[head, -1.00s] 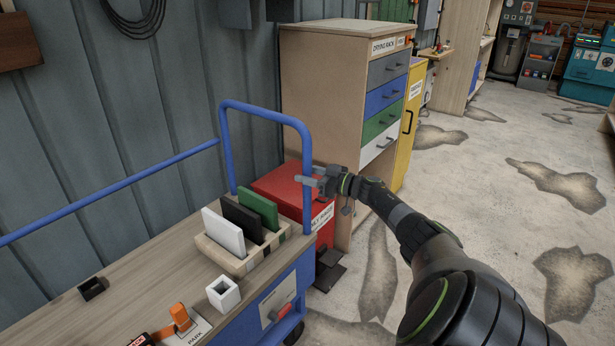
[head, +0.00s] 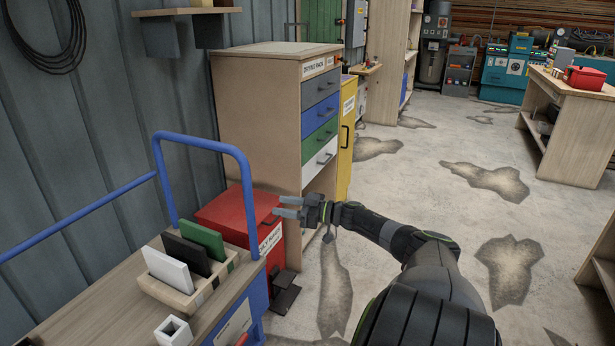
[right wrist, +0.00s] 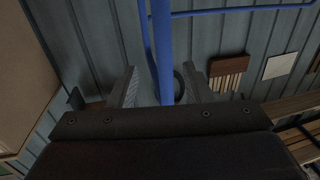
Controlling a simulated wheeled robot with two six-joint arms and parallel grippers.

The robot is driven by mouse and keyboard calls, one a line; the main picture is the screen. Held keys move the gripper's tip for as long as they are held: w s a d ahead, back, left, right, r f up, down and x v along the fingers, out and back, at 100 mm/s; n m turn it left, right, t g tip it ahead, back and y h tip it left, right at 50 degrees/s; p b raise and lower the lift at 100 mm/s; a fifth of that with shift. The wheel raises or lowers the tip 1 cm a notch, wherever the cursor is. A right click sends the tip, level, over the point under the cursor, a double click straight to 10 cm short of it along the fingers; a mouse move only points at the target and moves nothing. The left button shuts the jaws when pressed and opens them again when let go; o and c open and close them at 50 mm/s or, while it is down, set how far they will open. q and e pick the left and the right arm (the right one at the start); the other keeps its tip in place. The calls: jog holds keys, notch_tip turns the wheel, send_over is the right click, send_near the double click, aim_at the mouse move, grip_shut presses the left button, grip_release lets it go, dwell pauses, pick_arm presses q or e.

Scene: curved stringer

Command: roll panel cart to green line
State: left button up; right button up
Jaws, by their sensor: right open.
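The panel cart has a wooden top (head: 95,312) and a blue tube handle (head: 247,185) at its far end, beside the wall at lower left. A wooden holder (head: 190,297) on it carries white, black and green panels standing upright. My right gripper (head: 279,207) is open and empty, just right of the handle's near post in the head view, fingers pointing at it and a gap showing. In the right wrist view the blue post (right wrist: 161,50) appears between the open fingers (right wrist: 160,88), beyond them. My left gripper and a green line are not in view.
A red bin (head: 240,215) and a drawer cabinet (head: 262,130) stand just past the cart's end. A yellow cabinet (head: 346,150) follows. A workbench (head: 570,130) stands at right. The stained concrete floor (head: 420,190) between is open.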

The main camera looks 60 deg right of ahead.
jog(key=v, duration=0.6)
jog(key=shift+s, duration=0.2)
jog(key=shift+r, duration=0.1)
jog(key=s+a+f+m+g+h+p, duration=0.25)
jog(key=s+f, duration=0.25)
jog(key=f, duration=0.5)
jog(key=s+a+f+m+g+h+p, duration=0.1)
jog(key=s+a+f+g+h, duration=0.3)
jog(key=f, duration=0.7)
jog(key=s+f+m+h+p, duration=0.1)
jog(key=s+f+m+h, duration=0.1)
jog(key=s+f, duration=0.6)
jog(key=s+a+f+g+p, duration=0.1)
jog(key=s+a+f+g, duration=0.2)
jog(key=s+a+f, duration=0.3)
jog(key=s+a+f+n+g+y+p, duration=0.1)
jog(key=s+a+f+g, duration=0.2)
jog(key=a, duration=1.1)
jog(key=s+a+f+g+y+p, duration=0.1)
jog(key=s+a+f+g, duration=0.2)
jog(key=s+a+f, duration=0.6)
jog(key=shift+s+a+n+g+p, duration=0.3)
jog(key=shift+s+a+n+g, duration=0.05)
jog(key=shift+a, duration=0.55)
jog(key=shift+y, duration=0.25)
